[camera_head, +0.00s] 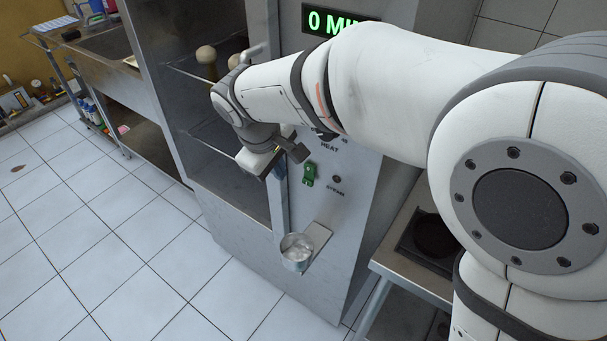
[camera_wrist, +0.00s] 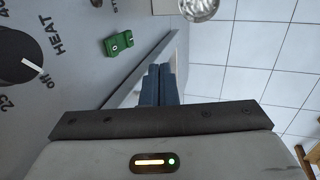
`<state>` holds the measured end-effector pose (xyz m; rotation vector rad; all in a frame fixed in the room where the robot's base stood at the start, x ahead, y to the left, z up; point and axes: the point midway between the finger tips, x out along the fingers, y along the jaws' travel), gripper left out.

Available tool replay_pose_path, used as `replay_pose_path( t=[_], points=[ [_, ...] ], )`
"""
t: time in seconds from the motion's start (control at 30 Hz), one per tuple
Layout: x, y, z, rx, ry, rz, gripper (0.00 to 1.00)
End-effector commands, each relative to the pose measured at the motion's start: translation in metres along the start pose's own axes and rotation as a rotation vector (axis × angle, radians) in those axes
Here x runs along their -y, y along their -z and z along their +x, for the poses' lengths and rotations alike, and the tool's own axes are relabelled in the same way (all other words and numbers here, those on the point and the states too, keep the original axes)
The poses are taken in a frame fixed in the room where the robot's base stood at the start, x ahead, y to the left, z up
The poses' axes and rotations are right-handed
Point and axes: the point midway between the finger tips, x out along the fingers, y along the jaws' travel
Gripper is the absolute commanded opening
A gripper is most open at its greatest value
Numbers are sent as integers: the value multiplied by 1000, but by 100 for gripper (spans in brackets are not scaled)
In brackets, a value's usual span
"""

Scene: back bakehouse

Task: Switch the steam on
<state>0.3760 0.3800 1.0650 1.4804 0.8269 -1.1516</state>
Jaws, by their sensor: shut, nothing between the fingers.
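The green rocker switch (camera_head: 309,174) is on the steel oven's front panel, left of the STEAM label and a small dark lamp. In the wrist view the green switch (camera_wrist: 118,44) shows a 0 mark and a 1 mark; I cannot tell for sure which end is pressed in. My gripper (camera_head: 280,172) is just left of the switch in the head view, partly hidden by its own wrist. In the wrist view my gripper (camera_wrist: 159,74) has its fingers together and empty, below and right of the switch, apart from it.
The black HEAT knob (camera_wrist: 18,57) points at off, near the switch. A metal cup (camera_head: 296,252) sits on a small ledge below the panel. The display (camera_head: 335,22) begins with 0, partly covered by my arm. A steel table (camera_head: 403,281) stands at right. Tiled floor is clear at left.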

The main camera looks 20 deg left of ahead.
Motion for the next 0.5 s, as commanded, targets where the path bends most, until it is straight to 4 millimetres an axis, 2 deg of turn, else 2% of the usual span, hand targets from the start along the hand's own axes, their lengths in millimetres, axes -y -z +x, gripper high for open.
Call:
replay_pose_path(
  t=[0.33, 0.5],
  points=[
    [0, 0, 4, 1, 0, 0, 0],
    [0, 0, 24, 3, 2, 0, 0]
  ],
)
